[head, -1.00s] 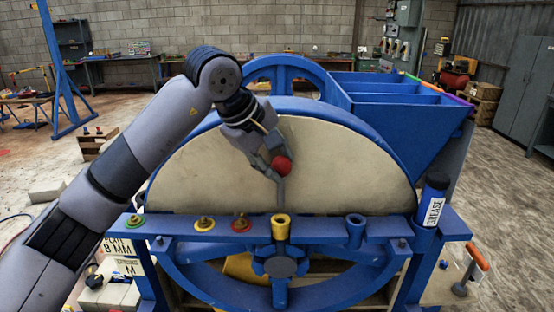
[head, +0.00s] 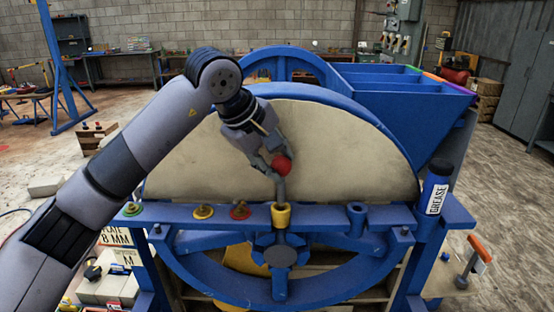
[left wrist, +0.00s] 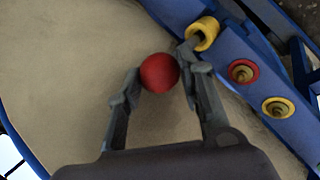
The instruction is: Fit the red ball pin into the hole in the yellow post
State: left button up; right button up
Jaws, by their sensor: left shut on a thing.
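The red ball pin (head: 281,166) has a round red head and a grey shaft pointing down. My left gripper (head: 273,166) is shut on it, with a finger on each side of the ball. In the left wrist view the red ball (left wrist: 159,73) sits between the fingertips. The yellow post (head: 281,216) stands on the blue beam directly below the ball. It also shows in the left wrist view (left wrist: 205,31), where the grey shaft reaches its mouth. The hole is mostly hidden by the shaft, and I cannot tell how deep the tip sits. My right gripper is out of view.
On the blue beam (head: 320,218) are a red-ringed fitting (head: 240,211), a yellow-ringed one (head: 204,211), a green one (head: 132,209) and a blue post (head: 356,213). A grease tube (head: 437,188) stands at the right end. The pale half-round plate (head: 350,165) is close behind my gripper.

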aim_at(279, 197)
pick_arm(q)
jog(key=shift+f, duration=0.25)
dwell(0.3)
jog(key=shift+f+b, duration=3.1)
jog(key=shift+f, duration=0.75)
jog(key=shift+f, duration=0.1)
jog(key=o, duration=1.3)
jog(key=shift+o, duration=0.3)
